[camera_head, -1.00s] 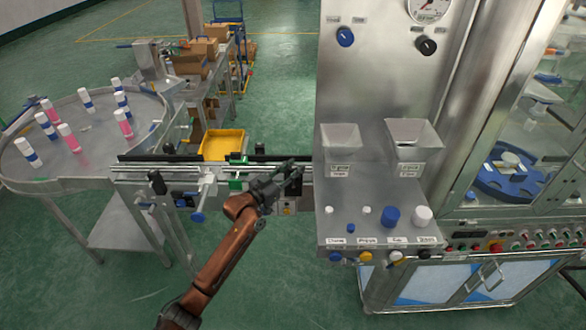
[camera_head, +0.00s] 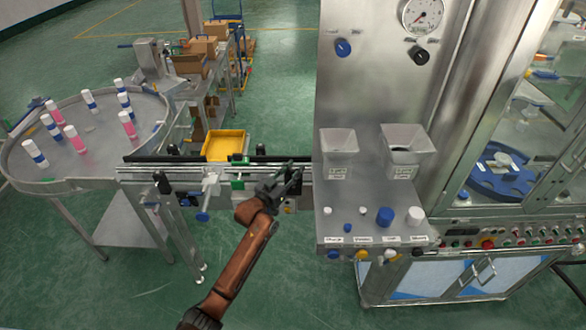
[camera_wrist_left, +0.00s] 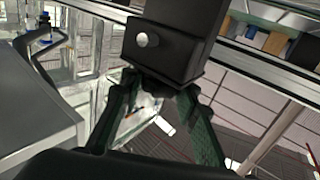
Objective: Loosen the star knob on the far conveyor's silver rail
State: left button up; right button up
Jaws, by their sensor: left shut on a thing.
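The silver rail (camera_head: 240,173) of the conveyor runs across the middle of the head view, between the round table and the filling machine. My left gripper (camera_head: 292,178) is at the rail's right part, close to the machine. In the left wrist view its two dark fingers (camera_wrist_left: 178,90) come together on a small dark thing, seemingly the star knob, under a black block (camera_wrist_left: 172,38) with a silver button. The fingers and block hide most of the knob, so its shape and turn do not show. My right gripper is not in view.
A round table (camera_head: 85,165) with white and pink cans stands at left. A yellow bin (camera_head: 225,146) sits behind the rail. The machine's steel shelf (camera_head: 350,225), with blue and white caps, is close on the gripper's right. Green floor is free in front.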

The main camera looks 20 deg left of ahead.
pick_arm(q)
jog(key=o, duration=1.2)
jog(key=shift+c, duration=0.2)
jog(key=v, duration=1.2)
jog(key=shift+r, duration=0.1)
